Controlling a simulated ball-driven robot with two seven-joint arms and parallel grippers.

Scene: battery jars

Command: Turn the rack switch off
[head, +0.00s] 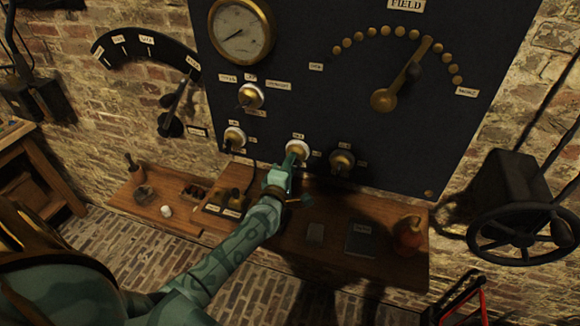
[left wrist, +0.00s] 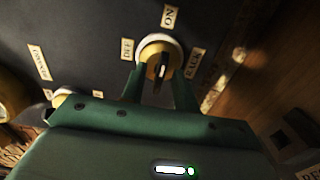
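The rack switch (left wrist: 155,48) is a brass knob with a pale rim on the dark panel, with OFF, ON and RACK labels around it in the left wrist view. In the head view the switch (head: 298,146) is at the panel's lower middle. My left gripper (left wrist: 158,92) is open, with a finger on each side of the lever; contact cannot be told. It also shows in the head view (head: 290,164). My right gripper is not in view.
Similar knobs sit close by at left (head: 234,138), upper left (head: 250,96) and right (head: 342,160). A brass FIELD lever (head: 384,98) is above right. A wooden shelf (head: 405,272) below holds a book (head: 361,240) and a brown jug (head: 409,236). A handwheel (head: 522,232) stands at right.

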